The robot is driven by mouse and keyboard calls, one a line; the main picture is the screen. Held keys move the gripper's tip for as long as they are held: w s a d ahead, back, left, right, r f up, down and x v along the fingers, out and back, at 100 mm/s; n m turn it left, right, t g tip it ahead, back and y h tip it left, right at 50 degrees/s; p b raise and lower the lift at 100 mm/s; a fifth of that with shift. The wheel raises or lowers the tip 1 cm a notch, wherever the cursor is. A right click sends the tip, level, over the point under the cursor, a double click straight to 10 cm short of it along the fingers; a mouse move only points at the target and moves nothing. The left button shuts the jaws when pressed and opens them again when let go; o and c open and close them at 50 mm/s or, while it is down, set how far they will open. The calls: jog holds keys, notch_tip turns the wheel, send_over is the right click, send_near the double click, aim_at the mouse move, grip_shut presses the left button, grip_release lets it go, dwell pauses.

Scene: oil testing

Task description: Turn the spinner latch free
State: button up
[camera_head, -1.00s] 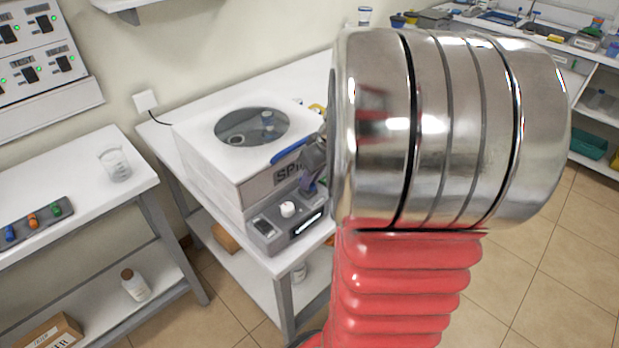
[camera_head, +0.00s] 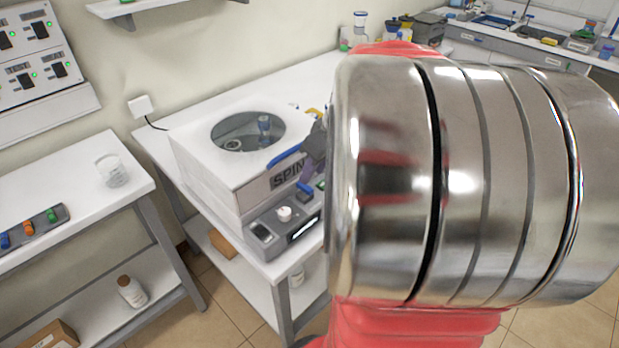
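The spinner (camera_head: 205,172) is a white box marked "SPIN" on the white table, its lid down, with a round window (camera_head: 247,132) on top. A blue bar (camera_head: 284,156) lies at the lid's front edge. A small blue piece (camera_head: 304,189) sits lower, at the grey control panel, beside the white knob (camera_head: 284,213). I cannot tell for certain which blue part is the latch. A dark part of my gripper (camera_head: 314,150) shows at the spinner's front right, close to the blue bar. My arm hides the rest; contact and finger opening cannot be seen.
My large metal and red arm covers the right middle of the view. Bottles and a grey box (camera_head: 428,28) are behind. Floor is free between the tables.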

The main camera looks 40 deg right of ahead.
jog(key=v, duration=0.7)
jog(key=shift+r, duration=0.3)
jog(key=shift+s, duration=0.1)
jog(key=s+a+f, duration=0.1)
jog(key=s+a, duration=0.1)
jog(key=a, duration=1.2)
jog(key=s+a+f+t, duration=0.1)
jog(key=s+a+f, duration=0.1)
jog(key=a, duration=1.2)
jog(key=shift+s+a, duration=0.2)
jog(key=shift+s, duration=0.55)
jog(key=shift+c, duration=0.2)
